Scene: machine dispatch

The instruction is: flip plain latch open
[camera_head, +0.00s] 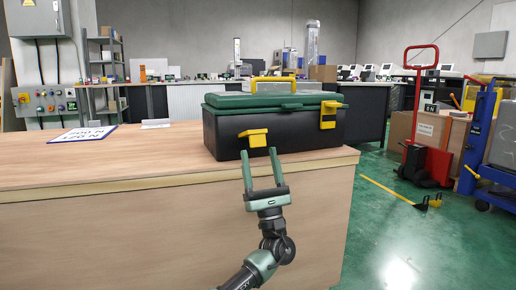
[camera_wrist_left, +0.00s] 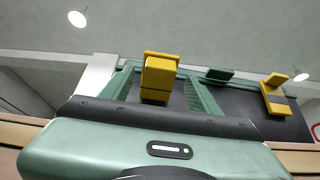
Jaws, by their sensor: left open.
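A toolbox with a black body (camera_head: 225,138) and green lid (camera_head: 270,101) stands on the wooden bench, lid down. Its front has two yellow latches. The left latch (camera_head: 253,137) juts out from the front; it also shows in the left wrist view (camera_wrist_left: 160,77). I cannot tell which latch is the plain one. My left gripper (camera_head: 259,152) is open and empty just in front of the left latch, its fingers on either side below it. Contact is unclear.
The wooden bench (camera_head: 110,160) has a sign sheet (camera_head: 82,134) at the left. Its front edge lies just behind my left gripper. A yellow handle (camera_head: 273,79) stands on the lid. A red hand truck (camera_head: 425,160) stands on the green floor at the right.

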